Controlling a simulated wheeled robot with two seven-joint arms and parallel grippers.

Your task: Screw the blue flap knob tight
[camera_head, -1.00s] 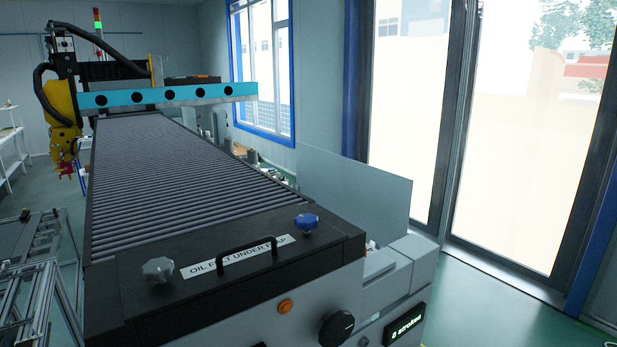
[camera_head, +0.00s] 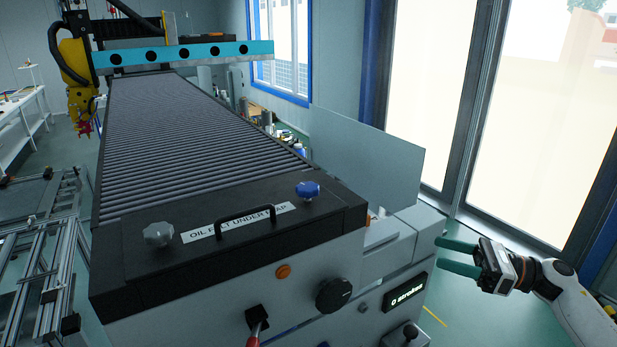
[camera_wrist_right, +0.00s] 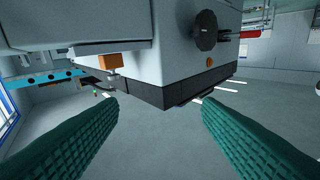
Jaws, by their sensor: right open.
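The blue flap knob (camera_head: 308,190) stands at the right end of the black flap (camera_head: 335,205) on the machine's near end, in the head view. I cannot tell from here how tight it sits. A grey knob (camera_head: 158,234) stands at the flap's left end. My right gripper (camera_head: 440,253) is open and empty, to the right of the machine and apart from the blue knob. Its green fingers are spread wide in the right wrist view (camera_wrist_right: 160,108), with nothing between them. The blue knob cannot be made out there. My left gripper is out of view.
A black handle (camera_head: 245,221) rises from the flap beside its label. The front panel carries an orange button (camera_head: 283,271), a black dial (camera_head: 334,294) and a red lever (camera_head: 254,336).

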